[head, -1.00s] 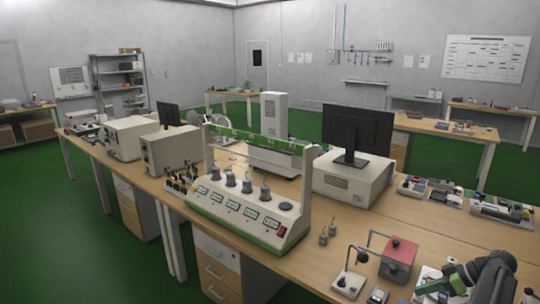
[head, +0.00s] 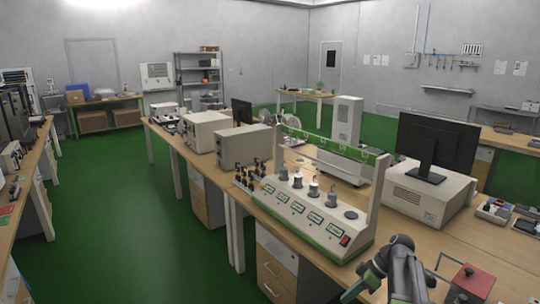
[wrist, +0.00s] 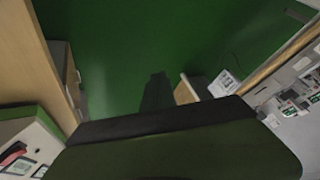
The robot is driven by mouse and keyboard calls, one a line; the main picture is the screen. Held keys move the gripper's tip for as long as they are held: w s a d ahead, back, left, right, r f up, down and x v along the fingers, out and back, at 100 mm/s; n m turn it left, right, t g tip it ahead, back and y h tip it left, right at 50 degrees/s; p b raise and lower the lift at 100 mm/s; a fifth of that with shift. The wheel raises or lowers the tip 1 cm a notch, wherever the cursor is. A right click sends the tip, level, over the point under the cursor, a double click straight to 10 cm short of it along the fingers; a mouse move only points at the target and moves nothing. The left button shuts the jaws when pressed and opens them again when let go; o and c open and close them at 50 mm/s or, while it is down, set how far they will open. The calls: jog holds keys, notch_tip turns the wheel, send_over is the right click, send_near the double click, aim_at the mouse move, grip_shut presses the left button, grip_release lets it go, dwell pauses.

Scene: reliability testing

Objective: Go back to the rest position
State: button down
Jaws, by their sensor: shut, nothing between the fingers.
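My gripper (wrist: 170,125) fills the lower part of the wrist view as a broad dark shape, shut and empty. It points over the green floor beside a bench edge. In the head view my dark arm with green parts reaches in at the bottom right, in front of the white test station (head: 312,213) with its green-edged frame. The gripper's fingertips are not clearly seen in the head view.
The wooden bench (head: 470,240) carries a monitor (head: 436,145), boxy instruments (head: 243,145) and a red-topped box (head: 472,282) close to my arm. Another bench (head: 30,160) stands at the left. Green floor (head: 130,220) lies open between the benches.

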jog(key=s+a+f+m+g+h+p, duration=0.1)
jog(key=s+a+m+h, duration=0.15)
jog(key=a, duration=0.65)
jog(key=s+a+f+m+h, duration=0.2)
jog(key=s+a+h, duration=0.1)
jog(key=a, duration=0.5)
jog(key=d+m, duration=0.1)
jog(key=m, duration=0.1)
jog(key=d+m+h, duration=0.1)
jog(key=m, duration=0.2)
jog(key=d+m, duration=0.1)
jog(key=m, duration=0.1)
jog(key=shift+s+d+f+m+t+h, duration=0.1)
jog(key=shift+s+d+m+t+h, duration=0.2)
jog(key=shift+t+h, duration=0.1)
jog(key=shift+w, duration=0.15)
